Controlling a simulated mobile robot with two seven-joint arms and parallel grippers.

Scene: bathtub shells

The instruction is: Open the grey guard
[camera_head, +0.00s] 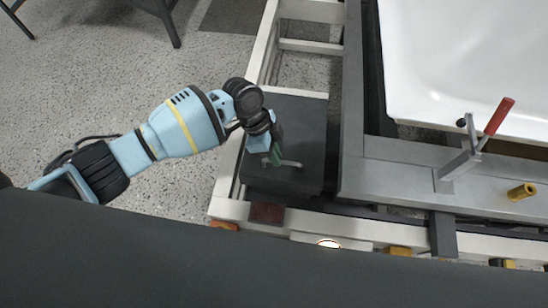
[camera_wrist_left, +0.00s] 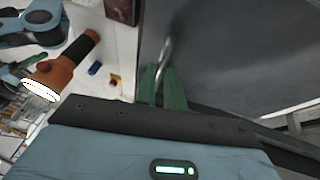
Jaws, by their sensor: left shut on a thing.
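The grey guard (camera_head: 300,122) is a dark grey panel set in the white frame, left of the bathtub, in the head view. It fills much of the left wrist view (camera_wrist_left: 240,50). A curved metal handle (camera_head: 290,164) stands on its near part and also shows in the left wrist view (camera_wrist_left: 165,50). My left gripper (camera_head: 275,160) is at the handle, its green fingers (camera_wrist_left: 163,88) shut on it. The fingers hide part of the handle. The guard appears to lie closed in the frame. My right gripper is in neither view.
A white bathtub shell (camera_head: 460,60) lies at the right on a grey metal frame (camera_head: 390,175). An orange flashlight (camera_wrist_left: 62,68) lies on the white surface near the gripper.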

